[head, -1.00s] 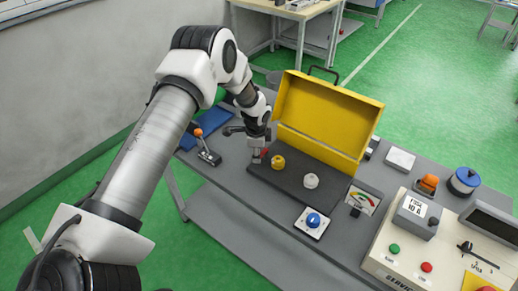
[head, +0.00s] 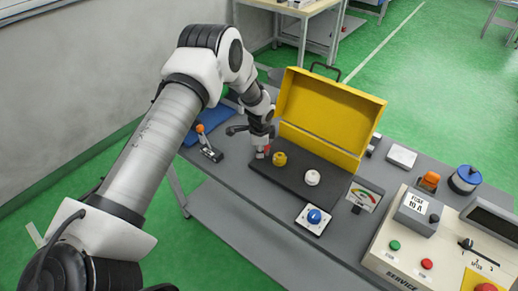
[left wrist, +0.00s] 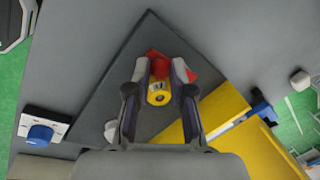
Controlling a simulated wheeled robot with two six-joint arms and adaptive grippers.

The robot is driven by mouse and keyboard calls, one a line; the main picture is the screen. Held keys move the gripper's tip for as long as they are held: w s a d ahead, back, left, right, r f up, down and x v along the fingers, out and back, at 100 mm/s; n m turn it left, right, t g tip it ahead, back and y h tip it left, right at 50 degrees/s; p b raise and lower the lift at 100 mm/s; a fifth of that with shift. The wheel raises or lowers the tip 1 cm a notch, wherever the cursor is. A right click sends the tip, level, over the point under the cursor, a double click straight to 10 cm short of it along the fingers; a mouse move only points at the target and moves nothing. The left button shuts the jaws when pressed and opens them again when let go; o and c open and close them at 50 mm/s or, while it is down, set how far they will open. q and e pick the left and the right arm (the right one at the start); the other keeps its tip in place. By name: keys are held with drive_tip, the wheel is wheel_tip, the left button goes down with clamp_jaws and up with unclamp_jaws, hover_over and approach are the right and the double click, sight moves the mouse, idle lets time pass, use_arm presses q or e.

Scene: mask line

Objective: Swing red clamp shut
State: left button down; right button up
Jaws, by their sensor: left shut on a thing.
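The red clamp (head: 267,149) shows as a small red patch at the left end of the dark base plate of the yellow-lidded box, mostly hidden by my left gripper (head: 262,153). In the left wrist view, red parts of the clamp (left wrist: 186,76) show between and beside the fingers of my left gripper (left wrist: 160,72), which is shut on it. My right gripper is not in view.
The raised yellow lid (head: 328,112) stands behind the gripper. A white knob (head: 312,178) is on the dark plate (head: 290,180).

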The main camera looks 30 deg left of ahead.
use_arm(q)
drive_tip(key=shift+d+f+n+b, duration=0.15)
drive_tip(key=shift+d+n+b, duration=0.3)
drive_tip(key=shift+n, duration=0.55)
drive_tip(key=n, duration=0.1)
drive_tip(key=d+n+b, duration=0.1)
drive_tip(key=shift+w+d+f+n+g+y, duration=0.2)
drive_tip(key=shift+w+n+g+y, duration=0.1)
drive_tip(key=shift+n, duration=0.1)
drive_tip(key=n+b, duration=0.1)
drive_tip(key=d+n+b, duration=0.1)
drive_tip(key=n, duration=0.1)
drive_tip(key=w+n+b, duration=0.1)
drive_tip(key=shift+w+d+g, duration=0.1)
drive_tip(key=shift+d+g, duration=0.2)
drive_tip(key=shift+g, duration=0.1)
drive_tip(key=n+b, duration=0.1)
drive_tip(key=w+n+b, duration=0.1)
drive_tip(key=n, duration=0.1)
drive_tip(key=d+n+b, duration=0.1)
drive_tip(key=n, duration=0.1)
drive_tip(key=shift+w+g, duration=0.4)
drive_tip(key=shift+w+d+r+n+g+b, duration=0.15)
drive_tip(key=shift+w+n+b, duration=0.3)
drive_tip(key=shift+n, duration=0.35)
drive_tip(key=shift+w+d+r+n+g+b, duration=0.15)
drive_tip(key=shift+w+n+b, duration=0.15)
drive_tip(key=shift+n+b, duration=0.35)
drive_tip(key=shift+a+f+n, duration=0.1)
drive_tip(key=shift+n, duration=0.15)
